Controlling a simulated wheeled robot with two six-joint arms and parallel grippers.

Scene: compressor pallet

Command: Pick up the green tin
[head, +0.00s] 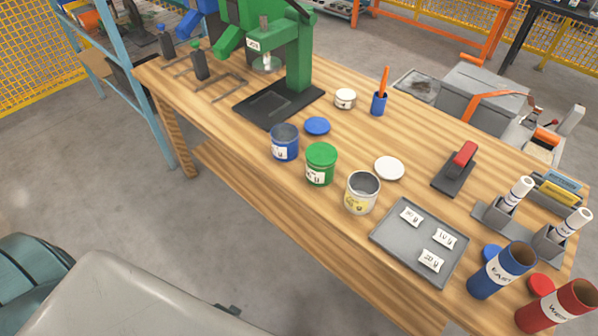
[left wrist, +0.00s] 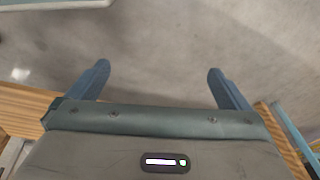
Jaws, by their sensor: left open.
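The green tin (head: 321,164) stands upright on the wooden workbench, with a green lid on top and a white label on its side. It stands between an open blue tin (head: 284,143) on its left and an open grey-white tin (head: 361,192) on its right. My left gripper (left wrist: 158,82) shows in the left wrist view, its two blue fingers wide apart with nothing between them. Bare grey floor lies beyond the fingers. The green tin is not in that view.
A blue lid (head: 317,126) and a white lid (head: 389,168) lie behind the tins. A grey tray (head: 418,241) with several labelled packets lies to the right. A green press (head: 298,60) stands at the back left. Blue (head: 501,270) and red (head: 557,305) tubes stand at the right end.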

